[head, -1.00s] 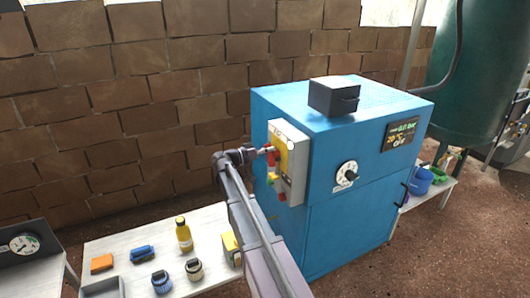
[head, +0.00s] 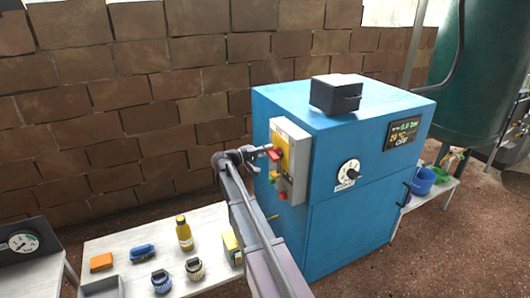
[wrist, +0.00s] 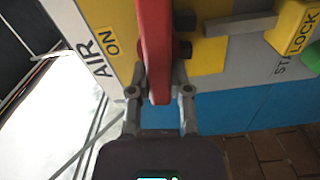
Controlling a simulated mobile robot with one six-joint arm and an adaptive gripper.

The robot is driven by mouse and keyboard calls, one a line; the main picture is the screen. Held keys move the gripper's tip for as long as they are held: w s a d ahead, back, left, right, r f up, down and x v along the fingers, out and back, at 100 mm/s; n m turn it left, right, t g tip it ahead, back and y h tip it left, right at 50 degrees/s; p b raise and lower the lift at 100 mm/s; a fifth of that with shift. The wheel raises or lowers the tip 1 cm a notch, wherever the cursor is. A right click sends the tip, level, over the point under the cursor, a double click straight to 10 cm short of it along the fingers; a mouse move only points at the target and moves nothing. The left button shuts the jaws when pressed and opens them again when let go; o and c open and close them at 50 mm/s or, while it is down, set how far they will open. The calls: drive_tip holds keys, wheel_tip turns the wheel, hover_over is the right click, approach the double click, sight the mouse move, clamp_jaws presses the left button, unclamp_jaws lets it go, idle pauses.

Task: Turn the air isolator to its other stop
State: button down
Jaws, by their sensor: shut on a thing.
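The air isolator is a red lever on a yellow plate on the grey side panel of the blue cabinet. In the wrist view the red lever (wrist: 154,45) runs from the top edge down between my fingers, beside the words AIR and ON on the plate (wrist: 110,22). My gripper (wrist: 162,84) is shut on it, one finger on each side. In the head view the lever (head: 274,154) shows small at the end of my gripper (head: 262,150), with the yellow plate (head: 283,139) behind it. The lever's pivot is hidden.
A yellow block marked LOCK (wrist: 293,30) sits right of the lever. The blue cabinet (head: 330,225) carries a dial (head: 348,172), a display (head: 403,132) and a black box (head: 336,94). A low white table (head: 120,250) with a bottle (head: 184,233) and small items stands left.

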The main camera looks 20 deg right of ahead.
drive_tip(key=shift+d+f+n, duration=0.1)
drive_tip(key=shift+f+n, duration=0.05)
drive_tip(key=shift+n, duration=0.75)
drive_tip(key=c, duration=0.6)
unclamp_jaws()
drive_tip(key=shift+o, duration=0.2)
drive_tip(key=a, duration=1.2)
drive_tip(key=shift+s, duration=0.2)
